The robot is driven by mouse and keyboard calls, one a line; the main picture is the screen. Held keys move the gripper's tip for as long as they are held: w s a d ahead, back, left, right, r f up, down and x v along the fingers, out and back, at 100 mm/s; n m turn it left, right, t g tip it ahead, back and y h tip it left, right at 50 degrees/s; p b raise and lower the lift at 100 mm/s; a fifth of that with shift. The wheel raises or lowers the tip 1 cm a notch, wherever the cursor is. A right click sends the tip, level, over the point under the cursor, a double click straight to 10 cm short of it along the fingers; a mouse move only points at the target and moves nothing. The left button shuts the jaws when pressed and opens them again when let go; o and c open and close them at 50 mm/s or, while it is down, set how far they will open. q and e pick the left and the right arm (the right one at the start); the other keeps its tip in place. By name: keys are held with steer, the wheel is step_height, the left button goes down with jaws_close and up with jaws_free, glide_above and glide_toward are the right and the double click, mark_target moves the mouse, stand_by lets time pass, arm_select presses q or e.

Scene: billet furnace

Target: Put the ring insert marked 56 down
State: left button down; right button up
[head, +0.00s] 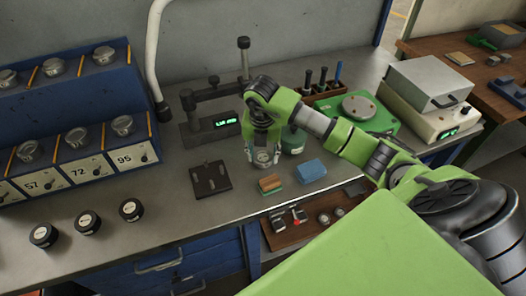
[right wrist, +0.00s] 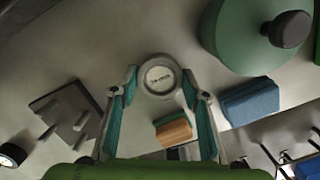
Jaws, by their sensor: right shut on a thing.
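My right gripper (head: 264,158) reaches down over the middle of the grey bench. It is shut on a round grey metal ring insert (head: 264,163), which lies flat between its fingertips. In the right wrist view the ring insert (right wrist: 160,78) shows a pale face with small dark marking that I cannot read, and the fingertips of my right gripper (right wrist: 160,90) are at its two sides. It is at or just above the bench top (head: 165,215); I cannot tell whether it touches. My left gripper is not in view.
A dark pegged plate (head: 211,179), a wood-and-green block (head: 270,184), a blue block (head: 311,170) and a green round weight (head: 293,140) stand close by. A gauge stand (head: 212,122) is behind. Blue racks (head: 75,170) labelled 57, 72, 95 and black pucks (head: 87,222) are left.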

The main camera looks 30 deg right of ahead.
mark_target(262, 160)
steer(key=o, duration=1.5)
steer(key=shift+f, duration=0.15)
steer(key=shift+r, duration=0.3)
steer(key=shift+s+a+r+b, duration=0.2)
steer(key=shift+r+b, duration=0.15)
steer(key=shift+r, duration=1.6)
steer(key=shift+s+a+r+b, duration=0.2)
steer(key=shift+r+b, duration=0.2)
steer(key=shift+r, duration=1.55)
steer(key=shift+s+a+r+b, duration=0.1)
steer(key=shift+s+r+b, duration=0.2)
steer(key=shift+r, duration=1.65)
steer(key=shift+w, duration=0.15)
